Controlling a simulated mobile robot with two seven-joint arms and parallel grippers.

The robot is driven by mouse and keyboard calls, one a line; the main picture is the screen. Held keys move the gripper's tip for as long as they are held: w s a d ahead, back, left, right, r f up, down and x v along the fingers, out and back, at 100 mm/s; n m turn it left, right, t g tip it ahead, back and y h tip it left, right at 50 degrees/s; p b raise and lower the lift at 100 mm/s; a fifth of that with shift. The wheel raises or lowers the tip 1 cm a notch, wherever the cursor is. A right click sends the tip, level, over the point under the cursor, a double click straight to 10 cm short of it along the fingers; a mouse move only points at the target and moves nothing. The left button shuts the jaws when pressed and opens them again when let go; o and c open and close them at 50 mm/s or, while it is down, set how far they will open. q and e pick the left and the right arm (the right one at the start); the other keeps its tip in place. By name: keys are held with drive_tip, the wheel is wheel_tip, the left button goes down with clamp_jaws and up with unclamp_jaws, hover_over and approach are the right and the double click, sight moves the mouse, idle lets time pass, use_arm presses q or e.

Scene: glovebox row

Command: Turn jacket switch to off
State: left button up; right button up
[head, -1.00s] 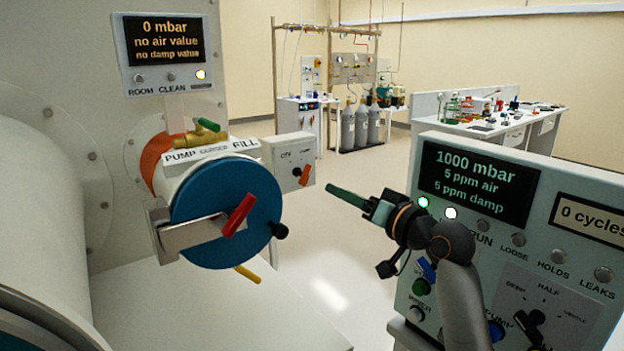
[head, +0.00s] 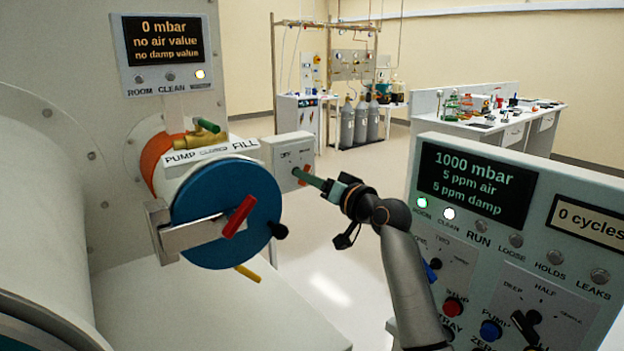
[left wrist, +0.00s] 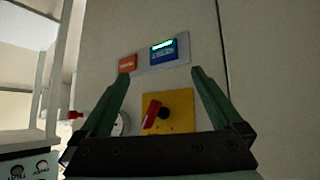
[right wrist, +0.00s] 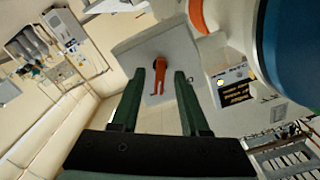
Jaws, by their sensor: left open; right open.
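A grey switch box (head: 287,155) stands beside the blue round door in the head view, with a label too blurred to read. It carries an orange-red lever (right wrist: 159,72), the likely jacket switch. My right gripper (right wrist: 161,82) is open in front of the box. In the right wrist view the lever appears between its two fingertips; whether they touch it I cannot tell. In the head view the right gripper (head: 312,181) covers part of the lever. My left gripper (left wrist: 160,85) is open and empty, facing a red knob (left wrist: 152,113) on a yellow plate.
The blue door (head: 215,215) with a red handle (head: 238,216) and a black knob lies left of the box. A control panel (head: 560,255) with buttons and dials stands at the right, close to my right arm. Open floor lies between them.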

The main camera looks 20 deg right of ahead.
drive_tip(key=shift+c, duration=0.2)
clamp_jaws()
drive_tip(key=shift+n, duration=0.4)
drive_tip(key=shift+n+b, duration=0.3)
drive_tip(key=shift+n, duration=2.1)
drive_tip(key=shift+o, duration=0.2)
unclamp_jaws()
